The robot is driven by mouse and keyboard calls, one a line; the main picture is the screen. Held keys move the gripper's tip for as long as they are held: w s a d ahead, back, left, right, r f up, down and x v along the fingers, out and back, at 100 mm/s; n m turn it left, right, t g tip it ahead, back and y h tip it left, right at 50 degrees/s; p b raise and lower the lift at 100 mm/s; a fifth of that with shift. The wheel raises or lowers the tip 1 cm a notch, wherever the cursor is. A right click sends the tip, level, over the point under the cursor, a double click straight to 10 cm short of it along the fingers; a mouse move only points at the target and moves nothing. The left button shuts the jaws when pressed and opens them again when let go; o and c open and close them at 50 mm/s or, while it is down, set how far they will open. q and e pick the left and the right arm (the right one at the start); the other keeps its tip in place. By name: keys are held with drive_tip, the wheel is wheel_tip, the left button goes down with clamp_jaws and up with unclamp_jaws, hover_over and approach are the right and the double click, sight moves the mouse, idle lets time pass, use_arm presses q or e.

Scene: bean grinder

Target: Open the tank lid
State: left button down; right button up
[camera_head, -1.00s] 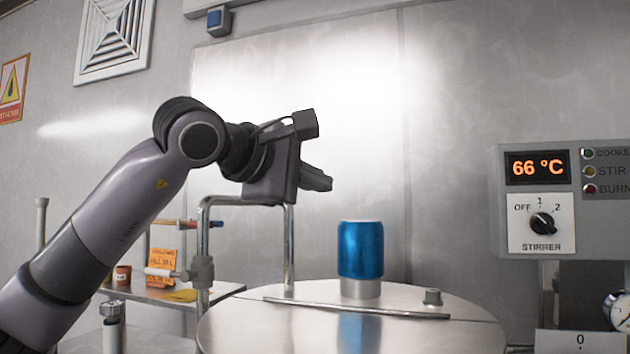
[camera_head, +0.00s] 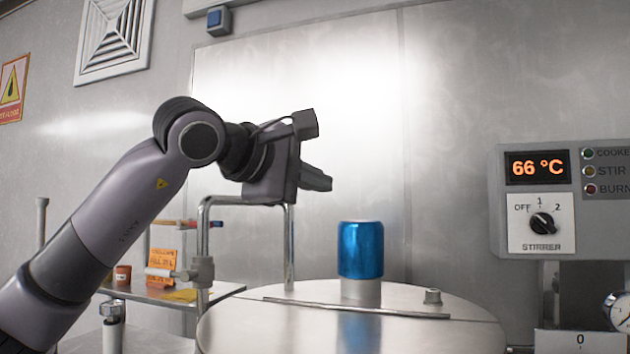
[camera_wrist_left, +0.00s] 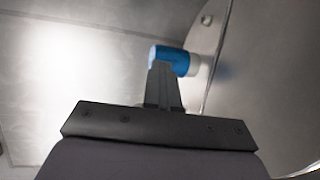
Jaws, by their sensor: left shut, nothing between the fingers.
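The tank lid (camera_head: 420,333) is a round, shiny metal disc at the bottom middle of the head view, lying flat and closed on the tank. A blue cylindrical knob (camera_head: 361,249) stands upright on it on a short metal stem. A thin bar lies across the lid. My left gripper (camera_head: 318,178) is above and to the left of the knob, apart from it, shut and empty. In the left wrist view the shut fingers (camera_wrist_left: 163,88) overlap the blue knob (camera_wrist_left: 172,59) in line of sight. My right gripper is not in view.
A bent metal pipe (camera_head: 289,248) rises close behind and below my left gripper. A control box (camera_head: 563,200) reading 66 °C is at the right. A side table (camera_head: 215,290) with an orange card (camera_head: 162,264) is at the left. Space above the knob is clear.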

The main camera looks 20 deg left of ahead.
use_arm(q)
drive_tip(key=c, duration=1.8)
unclamp_jaws()
drive_tip(key=o, duration=0.4)
drive_tip(key=v, duration=0.7)
drive_tip(key=shift+b, duration=0.3)
drive_tip(key=shift+s, duration=0.1)
clamp_jaws()
